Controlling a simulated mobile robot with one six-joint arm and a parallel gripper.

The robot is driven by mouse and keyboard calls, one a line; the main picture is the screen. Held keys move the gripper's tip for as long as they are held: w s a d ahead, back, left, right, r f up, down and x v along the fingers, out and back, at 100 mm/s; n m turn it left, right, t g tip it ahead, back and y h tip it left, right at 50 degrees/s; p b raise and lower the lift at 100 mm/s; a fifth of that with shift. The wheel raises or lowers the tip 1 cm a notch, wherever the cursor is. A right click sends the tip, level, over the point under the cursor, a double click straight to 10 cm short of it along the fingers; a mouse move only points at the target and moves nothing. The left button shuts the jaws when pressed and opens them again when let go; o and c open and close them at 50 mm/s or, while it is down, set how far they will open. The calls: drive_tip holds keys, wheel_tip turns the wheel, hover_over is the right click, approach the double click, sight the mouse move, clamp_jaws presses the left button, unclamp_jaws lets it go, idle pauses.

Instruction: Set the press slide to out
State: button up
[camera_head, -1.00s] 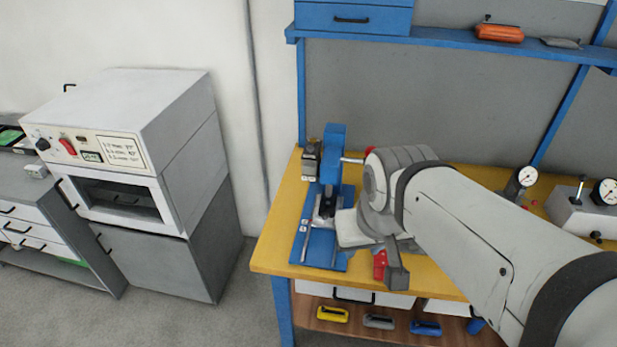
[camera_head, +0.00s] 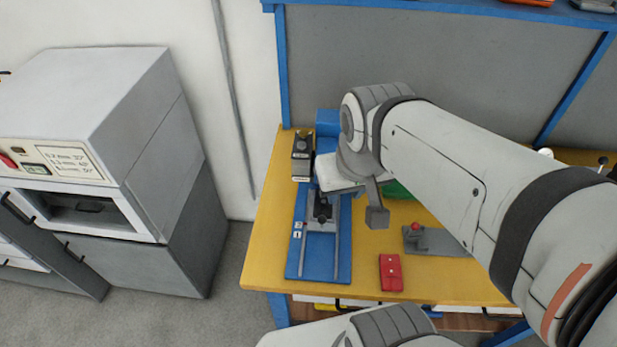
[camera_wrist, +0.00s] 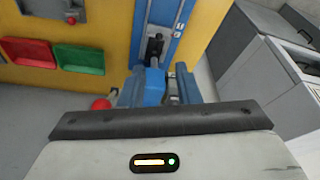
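The blue press (camera_head: 327,124) stands at the left end of the yellow workbench. Its slide, a dark carriage (camera_head: 322,208), sits at the rear part of two rails on the blue base plate (camera_head: 318,262), near the press column. The rails in front of it are bare. In the wrist view the dark carriage (camera_wrist: 154,47) lies beyond the blue press top (camera_wrist: 154,86). My gripper (camera_wrist: 159,82) appears open, its two prongs apart on either side of the press top; contact cannot be told. In the head view my arm hides the fingertips and part of the press.
A black-and-grey unit (camera_head: 302,156) stands left of the press. A red block (camera_head: 390,272) and a grey fixture with a red knob (camera_head: 432,240) lie to the right. In the wrist view, a red ball knob (camera_wrist: 101,103) is close to the left prong.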

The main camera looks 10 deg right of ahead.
sight(322, 219)
drive_tip(key=w+a+f+m+g+h+b, duration=0.15)
drive_tip(key=w+f+g+b, duration=0.25)
drive_tip(key=w+f+b, duration=1)
drive_tip(key=shift+h, duration=0.35)
drive_tip(key=f+p, duration=0.1)
drive_tip(key=f, duration=0.4)
drive_tip(key=d+f+p, duration=0.1)
drive_tip(key=f, duration=0.5)
drive_tip(key=w+d+f+p, duration=0.1)
drive_tip(key=f, duration=0.4)
drive_tip(key=shift+d+f, duration=0.15)
drive_tip(key=shift+c, duration=0.2)
clamp_jaws()
